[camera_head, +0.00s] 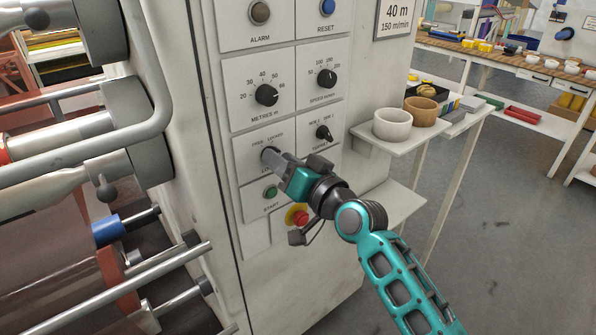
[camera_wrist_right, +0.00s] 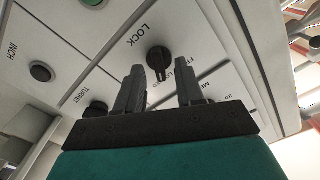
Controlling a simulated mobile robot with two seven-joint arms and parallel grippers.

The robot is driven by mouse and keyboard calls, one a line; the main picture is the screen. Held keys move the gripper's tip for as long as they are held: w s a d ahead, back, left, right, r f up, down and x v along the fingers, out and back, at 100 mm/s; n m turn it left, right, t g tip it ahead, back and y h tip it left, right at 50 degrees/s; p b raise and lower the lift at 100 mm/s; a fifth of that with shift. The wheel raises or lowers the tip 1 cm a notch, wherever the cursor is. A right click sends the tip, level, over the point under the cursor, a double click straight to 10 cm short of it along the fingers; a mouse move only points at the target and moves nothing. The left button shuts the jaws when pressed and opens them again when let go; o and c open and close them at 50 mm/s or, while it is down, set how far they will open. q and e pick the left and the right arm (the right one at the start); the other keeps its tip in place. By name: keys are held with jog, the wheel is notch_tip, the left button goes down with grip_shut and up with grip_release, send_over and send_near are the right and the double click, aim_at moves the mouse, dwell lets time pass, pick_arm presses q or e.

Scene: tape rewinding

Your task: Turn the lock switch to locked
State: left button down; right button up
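Contact cannot be told. My left gripper is not in view.
The METRES knob (camera_head: 266,95) is above, the TURRET knob (camera_head: 323,132) to the right. A green START button (camera_head: 270,192) and a red emergency button (camera_head: 297,216) sit below, close to my gripper. Rollers (camera_head: 60,140) are at left.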

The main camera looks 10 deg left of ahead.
jog(key=v, duration=1.2)
jog(key=shift+s+d, duration=0.25)
